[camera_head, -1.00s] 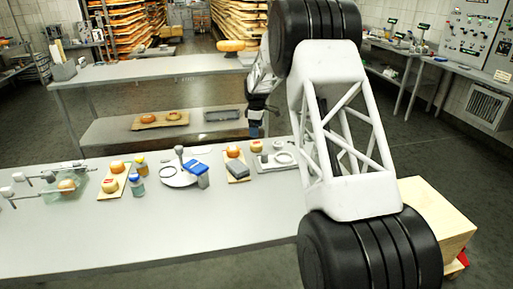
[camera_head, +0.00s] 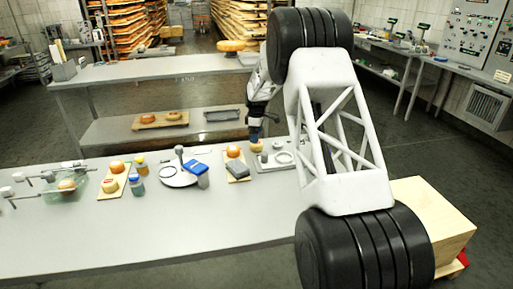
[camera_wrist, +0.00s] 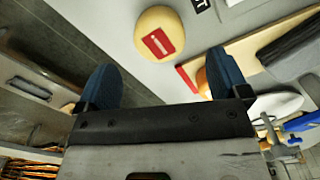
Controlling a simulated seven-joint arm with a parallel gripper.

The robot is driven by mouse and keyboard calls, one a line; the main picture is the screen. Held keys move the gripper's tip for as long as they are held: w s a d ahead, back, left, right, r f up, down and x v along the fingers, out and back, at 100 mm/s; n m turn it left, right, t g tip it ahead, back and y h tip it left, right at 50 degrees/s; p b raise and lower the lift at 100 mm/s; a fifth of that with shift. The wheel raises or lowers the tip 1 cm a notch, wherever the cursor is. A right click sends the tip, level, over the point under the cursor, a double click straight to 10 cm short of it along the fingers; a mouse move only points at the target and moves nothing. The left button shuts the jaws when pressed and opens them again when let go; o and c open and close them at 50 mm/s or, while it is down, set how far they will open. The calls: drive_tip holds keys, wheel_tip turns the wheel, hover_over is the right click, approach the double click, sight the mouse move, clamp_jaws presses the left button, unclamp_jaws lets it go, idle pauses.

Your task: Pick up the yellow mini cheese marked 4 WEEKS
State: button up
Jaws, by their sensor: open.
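A small yellow cheese (camera_wrist: 155,22) with a red label shows in the wrist view; the label's writing is too small to read. In the head view this cheese (camera_head: 257,147) is at the back edge of the front table, partly hidden by my gripper (camera_head: 256,134). In the wrist view my gripper (camera_wrist: 163,80) is open and empty, its two blue fingers apart. The cheese lies beyond the fingertips, not between them. Another small yellow cheese (camera_head: 110,186) with a red mark sits on a board at the left.
Right beside the cheese, a board (camera_head: 237,180) carries an orange cheese (camera_head: 233,151) and a grey block (camera_head: 238,170). A grey plate with a ring (camera_head: 284,158) lies on the other side. A white round stand (camera_head: 178,180) and blue item (camera_head: 196,166) are farther left. The table front is clear.

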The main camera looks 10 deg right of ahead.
sight(256, 146)
drive_tip(key=shift+f, duration=0.15)
drive_tip(key=shift+d+f, duration=0.1)
drive_tip(key=shift+f, duration=2.4)
drive_tip(key=c, duration=1)
